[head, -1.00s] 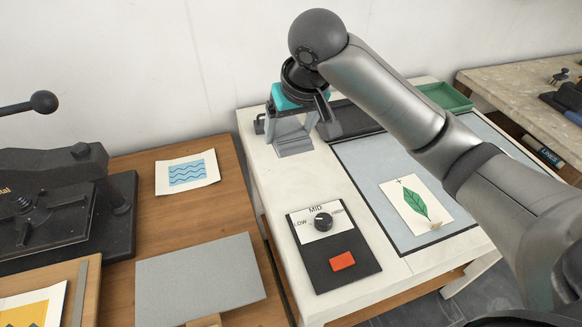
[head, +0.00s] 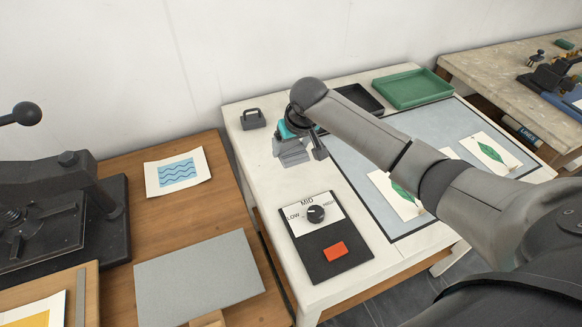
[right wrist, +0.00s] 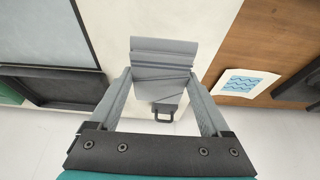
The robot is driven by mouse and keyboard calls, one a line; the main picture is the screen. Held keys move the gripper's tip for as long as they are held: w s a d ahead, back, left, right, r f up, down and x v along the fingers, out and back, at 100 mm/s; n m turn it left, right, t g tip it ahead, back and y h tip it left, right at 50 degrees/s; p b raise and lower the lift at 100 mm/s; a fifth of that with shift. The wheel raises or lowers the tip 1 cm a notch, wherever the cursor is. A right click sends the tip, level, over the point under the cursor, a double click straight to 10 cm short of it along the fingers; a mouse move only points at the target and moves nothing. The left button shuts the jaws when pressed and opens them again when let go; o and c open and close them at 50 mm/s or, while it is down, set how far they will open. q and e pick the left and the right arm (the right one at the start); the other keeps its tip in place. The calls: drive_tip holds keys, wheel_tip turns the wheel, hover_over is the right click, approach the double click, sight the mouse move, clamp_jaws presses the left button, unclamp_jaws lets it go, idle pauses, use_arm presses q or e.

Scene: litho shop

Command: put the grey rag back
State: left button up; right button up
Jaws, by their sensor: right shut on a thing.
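The grey rag (head: 292,155) is a folded grey cloth with a darker stripe. It is between the fingers of my right gripper (right wrist: 161,73), which is shut on it. The rag also shows in the right wrist view (right wrist: 165,58). In the head view the gripper is over the far left part of the white table (head: 264,178), partly hidden by its own wrist. I cannot tell whether the rag touches the table top. My left gripper is not in view.
A dark handled block (head: 253,119) stands at the table's back left corner. A black tray (head: 360,98) and green tray (head: 412,88) stand along the back. A control box (head: 322,245) with knob and red button is in front. Leaf prints lie on the grey mat (head: 350,150).

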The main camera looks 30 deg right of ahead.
sight(289, 170)
drive_tip(key=shift+f+b, duration=0.65)
drive_tip(key=shift+f, duration=2.85)
drive_tip(key=shift+f, duration=0.15)
drive_tip(key=o, duration=1.1)
drive_tip(key=shift+o, duration=0.2)
drive_tip(key=shift+r, duration=0.35)
drive_tip(key=p+v, duration=0.3)
drive_tip(key=v, duration=0.8)
drive_tip(key=shift+s+r, duration=0.15)
drive_tip(key=shift+r, duration=0.15)
